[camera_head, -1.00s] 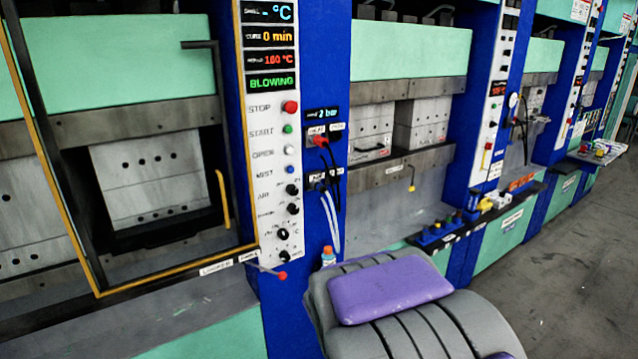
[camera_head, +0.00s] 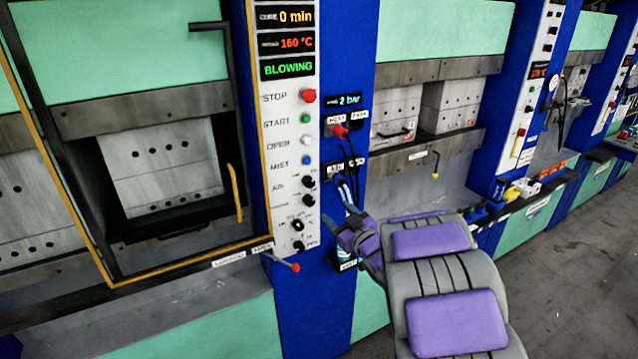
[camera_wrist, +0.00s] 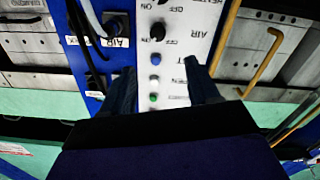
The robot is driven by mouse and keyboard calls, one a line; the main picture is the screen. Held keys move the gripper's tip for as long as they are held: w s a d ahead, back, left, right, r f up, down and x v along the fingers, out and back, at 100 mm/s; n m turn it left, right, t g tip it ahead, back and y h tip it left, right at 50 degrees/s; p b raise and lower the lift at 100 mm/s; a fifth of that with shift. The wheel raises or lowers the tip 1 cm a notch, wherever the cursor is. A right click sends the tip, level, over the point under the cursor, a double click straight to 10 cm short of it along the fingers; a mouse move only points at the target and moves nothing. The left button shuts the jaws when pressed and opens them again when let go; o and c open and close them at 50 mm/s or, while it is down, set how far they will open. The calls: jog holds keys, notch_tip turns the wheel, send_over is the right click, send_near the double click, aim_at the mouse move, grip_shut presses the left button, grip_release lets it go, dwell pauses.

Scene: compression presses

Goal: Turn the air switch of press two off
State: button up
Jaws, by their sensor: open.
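The white control panel (camera_head: 290,130) stands upright on a blue press column, left of centre in the head view. Its black air switch (camera_head: 308,181) is a small round knob below the blue mist button (camera_head: 306,160). In the wrist view, turned upside down, the air switch (camera_wrist: 157,31) has OFF and ON marks beside it; its setting is too small to read surely. My gripper (camera_head: 347,228) is at the lower right of the panel. In the wrist view my gripper (camera_wrist: 156,66) is open and empty, its fingers spread either side of the button column, apart from the switch.
A black air connector (camera_wrist: 96,80) with hoses sits beside the panel on the blue column. A yellow handle (camera_head: 235,193) on the press door is left of the panel. A red-tipped lever (camera_head: 294,267) juts out below it. Open floor (camera_head: 560,270) lies at right.

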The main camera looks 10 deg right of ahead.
jog(key=a+x, duration=0.1)
jog(key=x, duration=0.3)
send_near(311, 186)
jog(key=w, duration=0.2)
jog(key=x, duration=0.3)
jog(key=a+b+x, duration=0.1)
jog(key=x, duration=0.2)
jog(key=shift+s+a+r, duration=0.1)
jog(key=shift+s+a, duration=0.05)
jog(key=shift+a, duration=0.05)
jog(key=shift+w, duration=0.35)
jog(key=shift+w+d, duration=0.55)
jog(key=shift+d, duration=0.05)
jog(key=shift+a, duration=0.55)
jog(key=shift+c, duration=0.2)
jog(key=shift+a, duration=0.15)
jog(key=c, duration=0.3)
jog(key=shift+d, duration=0.4)
jog(key=c, duration=0.5)
jog(key=shift+c, duration=0.9)
jog(key=shift+a, duration=0.1)
